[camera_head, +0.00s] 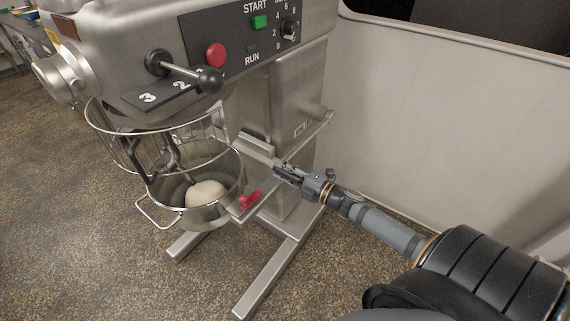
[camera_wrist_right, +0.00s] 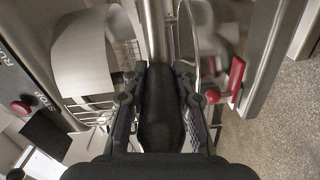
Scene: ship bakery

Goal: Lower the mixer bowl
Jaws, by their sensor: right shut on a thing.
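The steel mixer bowl (camera_head: 234,178) hangs at the front of the mixer, below the wire guard (camera_head: 102,128), with pale dough (camera_head: 206,194) in it. The mixing tool (camera_head: 168,160) reaches down into the bowl. My right gripper (camera_head: 282,172) is at the right side of the mixer column, to the right of the bowl. In the right wrist view its fingers are shut on a thick black handle (camera_wrist_right: 162,105), seen end-on between them. In the head view the gripper hides most of this handle. My left gripper is not in view.
The mixer's control panel (camera_head: 230,55) and black-knobbed lever (camera_head: 185,73) are above. A red clamp (camera_head: 250,200) sits beside the bowl, and also shows in the right wrist view (camera_wrist_right: 235,80). Steel mixer legs (camera_head: 265,280) extend over the floor. A pale wall panel (camera_head: 430,120) stands at right.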

